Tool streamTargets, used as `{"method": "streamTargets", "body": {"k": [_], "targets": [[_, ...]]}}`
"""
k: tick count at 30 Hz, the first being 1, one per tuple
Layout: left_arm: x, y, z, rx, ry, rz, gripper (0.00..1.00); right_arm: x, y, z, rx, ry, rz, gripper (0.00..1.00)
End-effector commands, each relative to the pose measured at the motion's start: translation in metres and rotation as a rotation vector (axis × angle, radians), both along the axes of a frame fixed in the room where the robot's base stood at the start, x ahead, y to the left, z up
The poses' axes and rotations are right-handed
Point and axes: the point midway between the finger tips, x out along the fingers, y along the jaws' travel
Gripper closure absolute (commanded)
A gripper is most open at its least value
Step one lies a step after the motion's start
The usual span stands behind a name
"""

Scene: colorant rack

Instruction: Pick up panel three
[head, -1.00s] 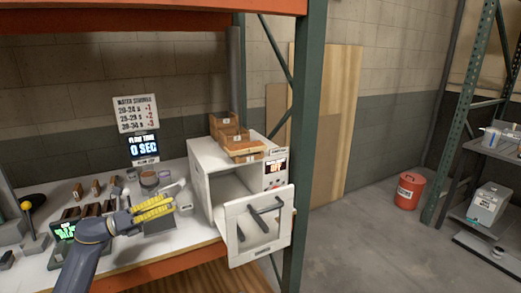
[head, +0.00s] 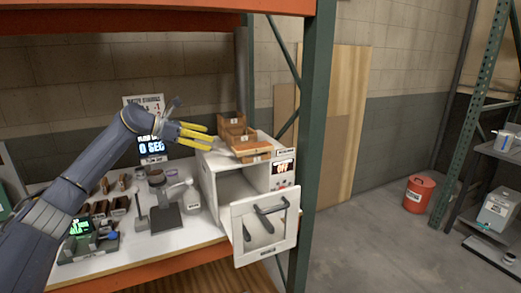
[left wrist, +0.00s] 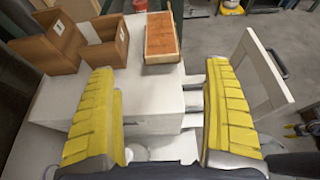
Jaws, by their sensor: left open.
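Several wooden pieces lie on top of the white oven. In the head view they are a brown open box (head: 230,119) at the back, a second box (head: 237,135) in front of it and a flat orange-brown piece (head: 250,147). The left wrist view shows two boxes with small white labels and the flat piece (left wrist: 163,38) to their right. I cannot read the labels, so I cannot tell which is panel three. My left gripper (head: 208,138), with yellow fingers, is open and empty just left of these pieces. My right gripper is not in view.
The white oven (head: 208,180) has its door (head: 265,228) swung open at the front. A stand with a dark base (head: 166,219), a green-lit scale (head: 82,228) and small brown blocks are on the bench to the left. A green rack post (head: 312,130) stands right of the oven.

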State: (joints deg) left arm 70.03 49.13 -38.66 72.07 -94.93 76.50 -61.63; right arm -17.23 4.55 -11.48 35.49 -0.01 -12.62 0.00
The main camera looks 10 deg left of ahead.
Motion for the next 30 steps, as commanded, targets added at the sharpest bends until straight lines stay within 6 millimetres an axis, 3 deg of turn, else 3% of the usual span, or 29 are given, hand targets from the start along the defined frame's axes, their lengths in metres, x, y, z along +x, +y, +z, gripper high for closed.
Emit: {"method": "streamTargets", "body": {"k": [18,30], "targets": [[0.056,-0.071,-0.036,0.001,-0.001,-0.001,0.16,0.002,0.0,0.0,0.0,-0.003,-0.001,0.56],[0.07,-0.089,-0.045,0.002,-0.001,0.001,0.16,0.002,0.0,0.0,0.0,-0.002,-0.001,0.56]]}}
